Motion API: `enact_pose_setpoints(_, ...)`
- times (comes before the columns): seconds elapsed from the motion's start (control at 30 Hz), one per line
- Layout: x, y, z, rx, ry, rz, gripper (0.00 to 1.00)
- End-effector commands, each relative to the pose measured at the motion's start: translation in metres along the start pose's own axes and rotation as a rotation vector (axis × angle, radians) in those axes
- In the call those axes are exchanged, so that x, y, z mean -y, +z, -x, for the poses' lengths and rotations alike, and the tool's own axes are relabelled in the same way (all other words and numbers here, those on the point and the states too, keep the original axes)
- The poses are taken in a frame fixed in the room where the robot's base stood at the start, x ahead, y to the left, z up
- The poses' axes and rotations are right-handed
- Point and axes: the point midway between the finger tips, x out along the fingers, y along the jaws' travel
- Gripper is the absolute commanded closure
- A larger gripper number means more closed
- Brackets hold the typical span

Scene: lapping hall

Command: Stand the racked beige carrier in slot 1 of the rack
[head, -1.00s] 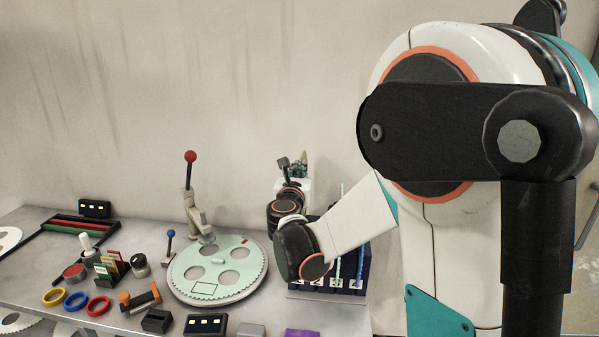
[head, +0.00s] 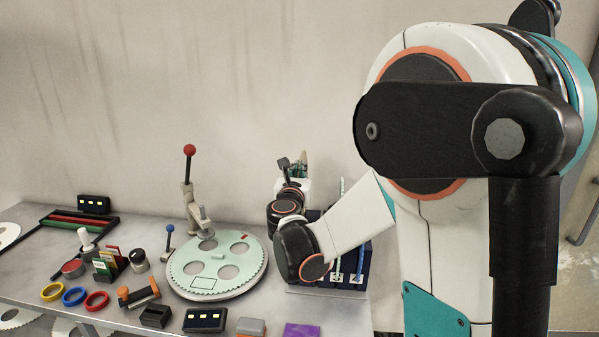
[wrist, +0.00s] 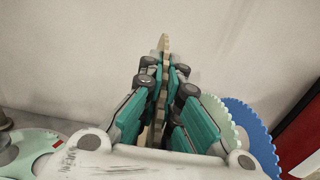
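My gripper (head: 302,166) points away from the head camera toward the wall. In the wrist view its teal fingers (wrist: 160,98) are shut on the beige carrier (wrist: 165,45), a toothed disc seen edge-on and upright. The dark blue rack (head: 350,266) stands at the right end of the bench, partly hidden by my arm, with white labels along its front. A pale green carrier (wrist: 217,115) and a blue carrier (wrist: 250,130) stand right of the gripper in the wrist view. Slot 1 and the beige carrier's lower edge are hidden.
A large pale green toothed plate with holes (head: 205,283) lies left of the rack, beside a red-knobbed lever (head: 188,180). Coloured rings (head: 74,296), a card holder (head: 112,266) and small boxes crowd the left and front. A red-edged panel (wrist: 302,135) shows at the wrist view's right.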

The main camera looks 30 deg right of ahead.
Motion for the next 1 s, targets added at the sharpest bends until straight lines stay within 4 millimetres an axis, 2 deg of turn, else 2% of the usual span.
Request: enact_pose_setpoints(1.0, 0.000, -0.023, 0.000, 0.000, 0.000, 0.001, 1.00)
